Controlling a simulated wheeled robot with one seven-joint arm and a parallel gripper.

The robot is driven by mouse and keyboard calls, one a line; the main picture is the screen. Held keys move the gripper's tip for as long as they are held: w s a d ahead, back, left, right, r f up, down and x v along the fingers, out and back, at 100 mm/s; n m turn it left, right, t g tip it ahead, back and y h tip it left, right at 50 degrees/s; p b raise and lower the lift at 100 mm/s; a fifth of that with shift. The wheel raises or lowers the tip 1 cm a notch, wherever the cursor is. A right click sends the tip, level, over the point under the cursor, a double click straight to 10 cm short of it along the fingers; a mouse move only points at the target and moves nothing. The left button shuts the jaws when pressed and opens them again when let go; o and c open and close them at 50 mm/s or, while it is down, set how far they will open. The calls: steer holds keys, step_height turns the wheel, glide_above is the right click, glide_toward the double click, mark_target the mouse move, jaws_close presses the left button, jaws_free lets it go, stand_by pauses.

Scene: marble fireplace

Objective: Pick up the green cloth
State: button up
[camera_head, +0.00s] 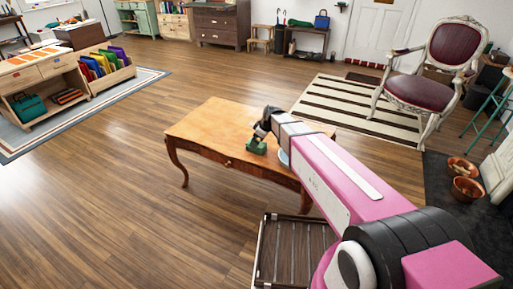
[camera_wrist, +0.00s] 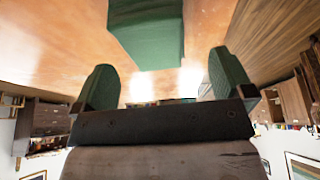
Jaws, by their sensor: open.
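The green cloth (camera_head: 256,147) lies on the wooden table near its front edge, in a compact, block-like shape. In the wrist view the green cloth (camera_wrist: 148,32) is at the top middle, beyond my fingertips. My gripper (camera_head: 262,133) is right at the cloth in the head view, just above or beside it. In the wrist view my gripper (camera_wrist: 162,62) has its two green-padded fingers spread wide, with nothing clamped between them. I cannot tell whether a finger touches the cloth.
The wooden table (camera_head: 205,125) is bare on its left. A pale round object (camera_head: 284,158), partly hidden by my arm, is right of the cloth. A red armchair (camera_head: 432,70) stands at right on a striped rug (camera_head: 345,100). The floor left of the table is free.

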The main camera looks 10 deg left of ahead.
steer(key=x, duration=0.3)
steer(key=shift+w+f, duration=0.3)
steer(key=shift+f, duration=0.4)
steer(key=shift+f, duration=0.25)
steer(key=c, duration=1)
